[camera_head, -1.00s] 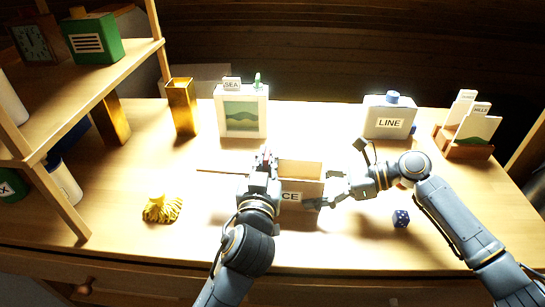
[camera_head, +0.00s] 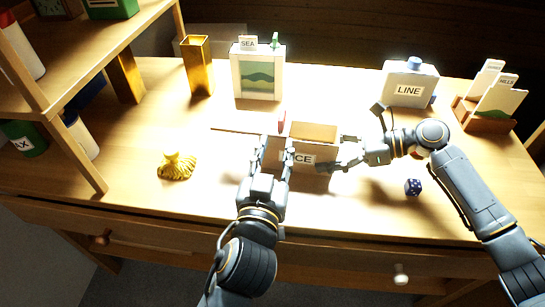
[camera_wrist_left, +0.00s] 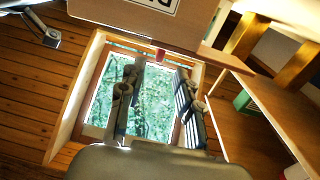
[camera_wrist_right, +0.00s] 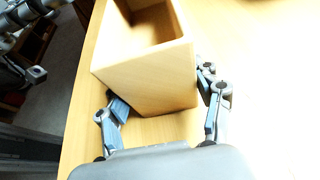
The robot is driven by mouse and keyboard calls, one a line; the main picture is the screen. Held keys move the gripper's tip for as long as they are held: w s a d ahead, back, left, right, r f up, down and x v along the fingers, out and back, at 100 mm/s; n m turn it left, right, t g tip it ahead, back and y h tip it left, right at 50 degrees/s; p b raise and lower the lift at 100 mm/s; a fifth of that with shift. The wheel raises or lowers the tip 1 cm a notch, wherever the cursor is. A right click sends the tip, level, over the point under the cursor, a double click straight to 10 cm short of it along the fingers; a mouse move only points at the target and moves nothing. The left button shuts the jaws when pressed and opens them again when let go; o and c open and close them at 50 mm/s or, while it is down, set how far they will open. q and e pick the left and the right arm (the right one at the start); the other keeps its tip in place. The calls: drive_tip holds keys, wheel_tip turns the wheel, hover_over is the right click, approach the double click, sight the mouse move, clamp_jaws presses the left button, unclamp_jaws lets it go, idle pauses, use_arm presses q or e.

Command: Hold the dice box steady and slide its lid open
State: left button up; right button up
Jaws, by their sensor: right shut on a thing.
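The dice box (camera_head: 318,167) is pale wood with a partly hidden label on its front. It stands mid-table, and its open top shows its hollow inside in the right wrist view (camera_wrist_right: 150,70). A thin wooden strip (camera_head: 235,129), seemingly the lid, sticks out to the left behind my left gripper. A red knob (camera_head: 282,120) shows above the box's left end, and also in the left wrist view (camera_wrist_left: 160,53). My left gripper (camera_head: 275,152) is open before that end, its fingers apart and empty. My right gripper (camera_wrist_right: 163,95) is shut on the box's right end.
A blue die (camera_head: 413,187) lies right of the box. A yellow tasselled thing (camera_head: 177,166) lies left. A brass vase (camera_head: 197,68), SEA picture block (camera_head: 258,75), LINE box (camera_head: 409,85) and card holder (camera_head: 487,115) stand behind. A shelf (camera_head: 75,140) bounds the left.

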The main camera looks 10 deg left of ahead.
use_arm(q)
drive_tip(key=s, duration=0.2)
drive_tip(key=shift+s, duration=0.3)
use_arm(e)
drive_tip(key=o, duration=1.5)
drive_tip(key=shift+c, duration=0.2)
